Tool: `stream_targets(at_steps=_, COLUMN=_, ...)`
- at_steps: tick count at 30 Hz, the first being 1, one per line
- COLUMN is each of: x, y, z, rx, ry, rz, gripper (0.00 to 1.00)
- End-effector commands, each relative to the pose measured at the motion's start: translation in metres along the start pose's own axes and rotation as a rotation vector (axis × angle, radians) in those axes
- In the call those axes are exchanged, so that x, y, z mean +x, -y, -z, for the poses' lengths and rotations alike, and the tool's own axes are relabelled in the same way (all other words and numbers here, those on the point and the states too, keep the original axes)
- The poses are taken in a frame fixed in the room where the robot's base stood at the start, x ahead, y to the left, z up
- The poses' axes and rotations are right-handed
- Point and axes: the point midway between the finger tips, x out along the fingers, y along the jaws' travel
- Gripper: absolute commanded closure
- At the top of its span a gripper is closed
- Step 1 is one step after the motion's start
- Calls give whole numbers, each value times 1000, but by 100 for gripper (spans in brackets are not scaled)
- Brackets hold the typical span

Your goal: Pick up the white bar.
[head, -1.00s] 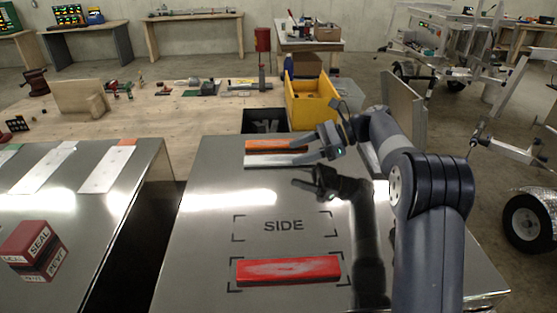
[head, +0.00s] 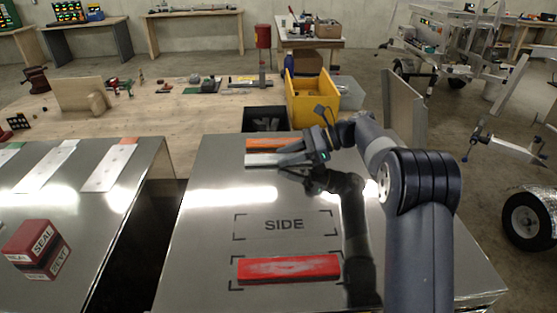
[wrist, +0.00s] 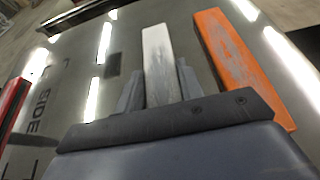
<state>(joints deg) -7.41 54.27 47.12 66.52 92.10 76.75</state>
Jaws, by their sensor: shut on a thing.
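The white bar (head: 262,159) lies on the shiny metal table, just in front of the orange bar (head: 272,144). In the wrist view the white bar (wrist: 159,55) extends out from between the two fingers of my gripper (wrist: 158,82), and the orange bar (wrist: 240,62) lies parallel to its right. In the head view my gripper (head: 292,154) is at the white bar's right end. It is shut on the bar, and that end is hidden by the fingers. I cannot tell whether the bar is clear of the table.
A red bar (head: 288,268) lies in a marked outline near the table's front, below the word SIDE. A yellow bin (head: 311,105) stands behind on the wooden bench. A red SEAL box (head: 35,247) sits on the left metal table, across a dark gap.

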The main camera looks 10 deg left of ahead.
Motion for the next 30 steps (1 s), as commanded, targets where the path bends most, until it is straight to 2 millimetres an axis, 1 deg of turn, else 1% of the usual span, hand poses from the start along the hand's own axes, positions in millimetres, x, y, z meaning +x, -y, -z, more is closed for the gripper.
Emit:
stream_targets(at_steps=1, x=0, y=0, z=0, rx=0, ry=0, rz=0, gripper=79)
stream_targets(at_steps=4, x=0, y=0, z=0, rx=0, ry=0, rz=0, gripper=86)
stream_targets(at_steps=10, x=0, y=0, z=-1, rx=-1, ry=0, rz=0, gripper=86)
stream_targets(at_steps=13, x=-3, y=0, z=-7, rx=-2, ry=0, rz=1, gripper=87)
stream_targets(at_steps=17, x=-11, y=0, z=-26, rx=-6, ry=0, rz=3, gripper=87)
stream_targets(at_steps=24, x=-30, y=0, z=-71, rx=-4, ry=1, rz=2, gripper=87)
stream_targets(at_steps=27, x=-35, y=1, z=-84, rx=-3, ry=1, rz=1, gripper=87)
stream_targets(at_steps=30, x=-38, y=0, z=-90, rx=-1, ry=1, rz=0, gripper=87)
